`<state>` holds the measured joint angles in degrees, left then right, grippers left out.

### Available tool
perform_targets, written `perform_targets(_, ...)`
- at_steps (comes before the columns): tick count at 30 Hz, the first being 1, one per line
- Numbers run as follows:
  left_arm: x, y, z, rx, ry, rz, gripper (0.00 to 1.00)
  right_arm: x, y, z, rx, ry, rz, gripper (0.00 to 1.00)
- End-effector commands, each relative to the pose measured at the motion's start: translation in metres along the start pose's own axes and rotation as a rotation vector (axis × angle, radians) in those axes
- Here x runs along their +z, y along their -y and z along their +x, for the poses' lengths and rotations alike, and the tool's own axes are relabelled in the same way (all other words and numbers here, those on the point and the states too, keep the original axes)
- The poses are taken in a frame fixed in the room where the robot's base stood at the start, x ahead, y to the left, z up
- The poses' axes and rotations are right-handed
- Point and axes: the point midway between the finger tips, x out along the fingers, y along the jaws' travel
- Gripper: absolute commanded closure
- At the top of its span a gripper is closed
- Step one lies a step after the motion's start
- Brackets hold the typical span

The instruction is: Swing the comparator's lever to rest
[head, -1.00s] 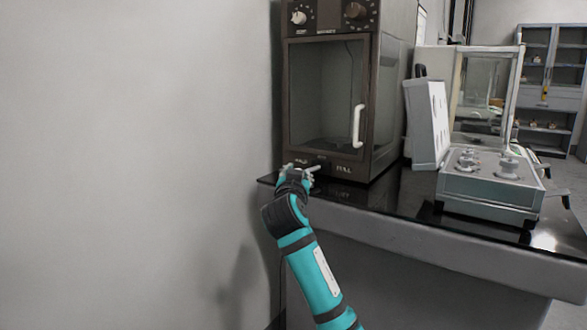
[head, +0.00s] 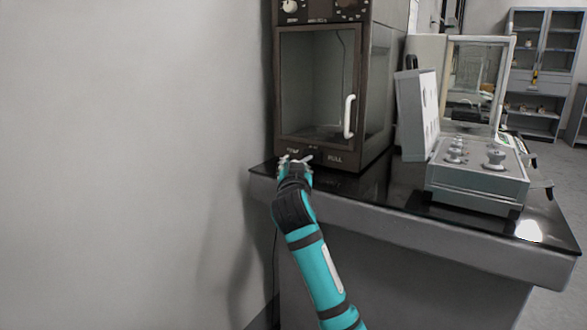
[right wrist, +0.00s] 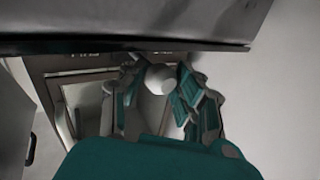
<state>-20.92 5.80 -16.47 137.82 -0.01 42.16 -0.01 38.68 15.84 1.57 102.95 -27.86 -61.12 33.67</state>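The comparator is the dark cabinet (head: 318,85) with a glass door at the left end of the table. Its lever is a short pale bar (head: 305,157) low on the front panel, pointing right beside the "FULL" marking. My right gripper (head: 296,165) is at the lever, with its fingers spread. In the right wrist view its fingers (right wrist: 160,90) stand on either side of the lever's pale rounded end (right wrist: 159,78). Whether they touch it is hard to tell. My left gripper is not in view.
The dark tabletop (head: 385,185) carries the cabinet. A grey box with metal weights (head: 478,185) and a raised lid stands to the right, with a glass-sided balance (head: 475,85) behind it. A bare wall (head: 130,150) is close on the left. A shelf unit (head: 540,75) stands far back.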

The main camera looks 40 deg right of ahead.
Motion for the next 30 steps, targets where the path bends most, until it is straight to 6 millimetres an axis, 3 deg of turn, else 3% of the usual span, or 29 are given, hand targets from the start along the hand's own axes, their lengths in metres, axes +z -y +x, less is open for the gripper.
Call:
perform_targets(1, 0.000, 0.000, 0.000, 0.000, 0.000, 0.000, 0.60, 0.000, -0.001, 0.000, 0.001, 0.000, 0.000, 0.61)
perform_targets(5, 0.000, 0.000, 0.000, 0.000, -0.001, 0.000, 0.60, 0.000, 0.000, 0.000, 0.000, 0.000, 0.000, 0.44)
perform_targets(16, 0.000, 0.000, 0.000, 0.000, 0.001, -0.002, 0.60, 0.000, 0.001, -0.007, -0.003, 0.000, 0.002, 0.44)
perform_targets(30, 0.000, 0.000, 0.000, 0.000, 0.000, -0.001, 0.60, 0.001, 0.001, -0.097, -0.002, 0.001, 0.003, 0.44)
